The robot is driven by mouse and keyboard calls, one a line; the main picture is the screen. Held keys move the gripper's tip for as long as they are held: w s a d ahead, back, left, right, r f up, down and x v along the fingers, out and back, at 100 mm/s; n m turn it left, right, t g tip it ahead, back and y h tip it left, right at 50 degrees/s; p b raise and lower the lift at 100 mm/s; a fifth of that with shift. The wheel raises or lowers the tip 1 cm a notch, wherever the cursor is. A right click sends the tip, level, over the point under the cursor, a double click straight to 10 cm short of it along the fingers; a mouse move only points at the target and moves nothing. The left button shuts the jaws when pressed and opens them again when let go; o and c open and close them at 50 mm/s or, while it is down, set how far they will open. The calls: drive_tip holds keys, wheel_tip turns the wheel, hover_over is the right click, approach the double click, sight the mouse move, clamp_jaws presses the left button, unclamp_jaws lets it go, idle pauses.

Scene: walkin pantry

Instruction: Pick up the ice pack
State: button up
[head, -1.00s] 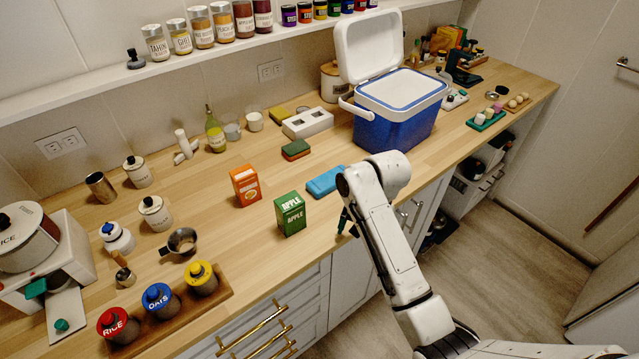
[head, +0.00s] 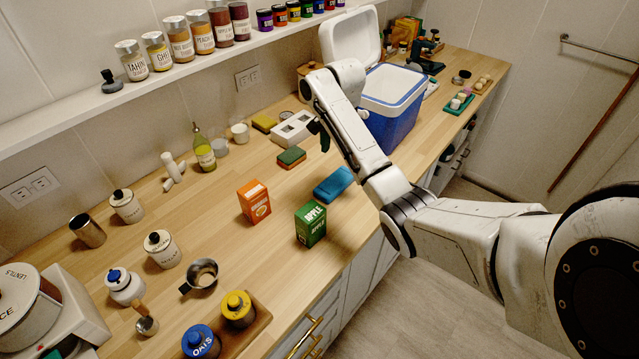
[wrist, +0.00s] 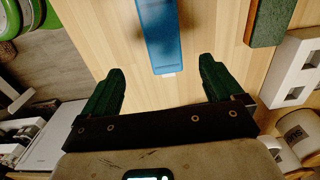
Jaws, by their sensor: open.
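The ice pack (head: 333,184) is a flat blue block lying on the wooden counter, to the right of the green apple box. It also shows in the wrist view (wrist: 160,35) at the top middle, beyond the fingertips and roughly between their lines. My gripper (head: 318,132) is above the counter, behind the ice pack and near the white block. In the wrist view my gripper (wrist: 160,82) has its two dark green fingers spread wide, with nothing between them. The gripper is apart from the ice pack.
The blue and white cooler (head: 392,105) stands open behind my arm. A green apple box (head: 310,224) and an orange box (head: 254,201) stand left of the ice pack. A sponge (head: 291,157) and a white block (head: 294,130) lie behind it. Bare counter surrounds the ice pack.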

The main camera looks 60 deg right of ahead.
drive_tip(key=b, duration=0.5)
hover_over(336, 180)
drive_tip(key=f, duration=0.5)
drive_tip(key=shift+s+f, duration=0.25)
drive_tip(key=shift+w+f+p, duration=0.15)
drive_tip(key=shift+f+p, duration=0.7)
drive_tip(key=shift+f, duration=1.75)
drive_tip(key=shift+c, duration=0.4)
drive_tip(key=c, duration=1.2)
